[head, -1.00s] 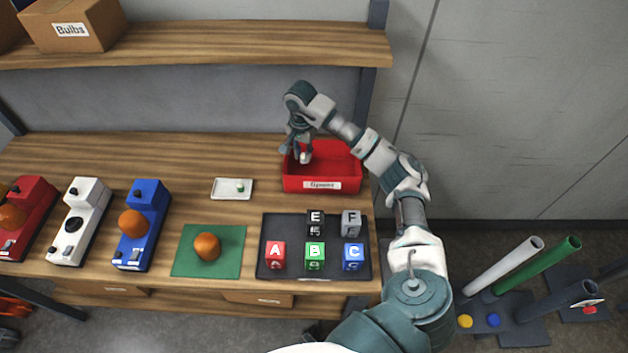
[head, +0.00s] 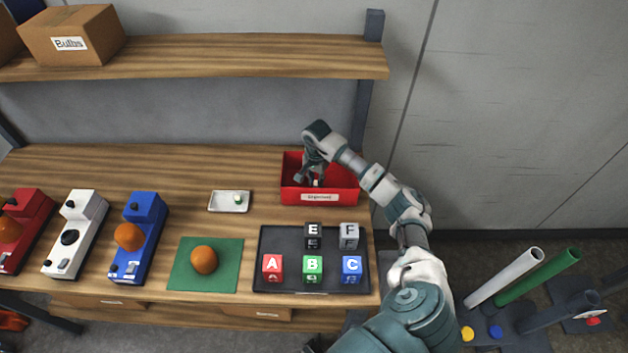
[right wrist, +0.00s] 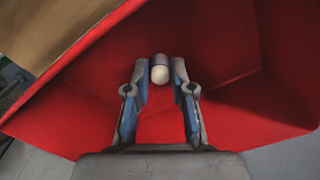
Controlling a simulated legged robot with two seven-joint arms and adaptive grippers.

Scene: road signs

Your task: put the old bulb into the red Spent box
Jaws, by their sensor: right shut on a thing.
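The red Spent box (head: 350,190) stands at the right end of the workbench, its label facing front. My right gripper (head: 314,182) reaches down into the box. In the right wrist view, its fingers (right wrist: 160,78) are shut on the old bulb (right wrist: 160,72), a pale round end with a dark grey base. Red walls and floor of the box (right wrist: 70,110) surround the bulb there. I cannot tell whether the bulb touches the floor. In the head view the bulb is mostly hidden by the gripper. My left gripper is not in view.
A black tray (head: 290,280) with lettered cubes lies in front of the box. Red, white and blue units stand at left.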

